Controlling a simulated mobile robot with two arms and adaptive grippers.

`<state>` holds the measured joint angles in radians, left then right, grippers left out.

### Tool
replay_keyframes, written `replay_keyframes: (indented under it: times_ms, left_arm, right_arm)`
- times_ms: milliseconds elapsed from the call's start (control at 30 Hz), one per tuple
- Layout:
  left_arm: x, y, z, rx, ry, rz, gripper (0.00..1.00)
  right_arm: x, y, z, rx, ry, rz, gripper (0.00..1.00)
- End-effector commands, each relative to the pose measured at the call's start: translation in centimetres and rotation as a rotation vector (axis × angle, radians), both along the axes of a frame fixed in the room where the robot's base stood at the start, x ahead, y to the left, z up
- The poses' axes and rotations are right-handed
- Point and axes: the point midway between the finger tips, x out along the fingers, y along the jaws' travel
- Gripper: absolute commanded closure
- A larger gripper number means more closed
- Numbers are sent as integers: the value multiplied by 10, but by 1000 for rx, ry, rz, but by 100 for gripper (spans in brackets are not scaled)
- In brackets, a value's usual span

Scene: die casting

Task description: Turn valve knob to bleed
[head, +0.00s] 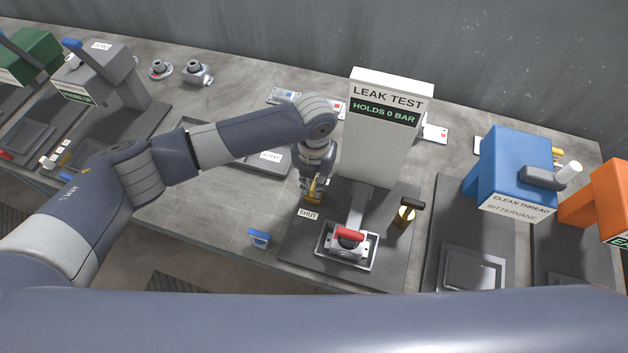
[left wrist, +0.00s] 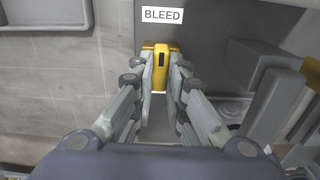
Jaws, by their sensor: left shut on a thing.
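The yellow valve knob (head: 312,196) is on the base plate of the leak test station (head: 387,150), left of its upright. My left gripper (head: 312,186) comes down on it from above. In the left wrist view the fingers of my left gripper (left wrist: 160,85) are shut on the two sides of the yellow knob (left wrist: 161,70). The knob's dark mark faces up, below the BLEED label (left wrist: 162,15). A SHUT label (head: 308,214) lies in front of the knob in the head view. My right gripper is not in view.
A part with a red top (head: 348,238) sits in the station's tray (head: 325,252). A brass piece with a black handle (head: 406,214) stands to the right. A blue clip-like item (head: 259,238) lies left of the plate. A blue thread-cleaning station (head: 505,170) stands farther right.

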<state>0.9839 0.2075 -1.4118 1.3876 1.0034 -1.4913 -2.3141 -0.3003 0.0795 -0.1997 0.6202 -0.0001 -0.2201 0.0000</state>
Motion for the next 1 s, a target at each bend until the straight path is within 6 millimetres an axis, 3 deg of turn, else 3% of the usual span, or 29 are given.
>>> replay_keyframes:
  times_ms: [100, 133, 200, 633, 1000]
  left_arm:
    - [2, -1, 2, -2, -6, -2, 100]
    - [2, -1, 2, -2, -6, -2, 82]
    - [2, -1, 2, -2, -5, -2, 67]
    - [1, 0, 8, -1, -3, -1, 67]
    - [2, 0, 80, -2, -6, -2, 67]
  right_arm:
    - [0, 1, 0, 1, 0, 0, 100]
    - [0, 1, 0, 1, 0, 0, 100]
    - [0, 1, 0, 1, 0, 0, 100]
    - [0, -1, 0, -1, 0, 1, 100]
    - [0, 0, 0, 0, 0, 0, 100]
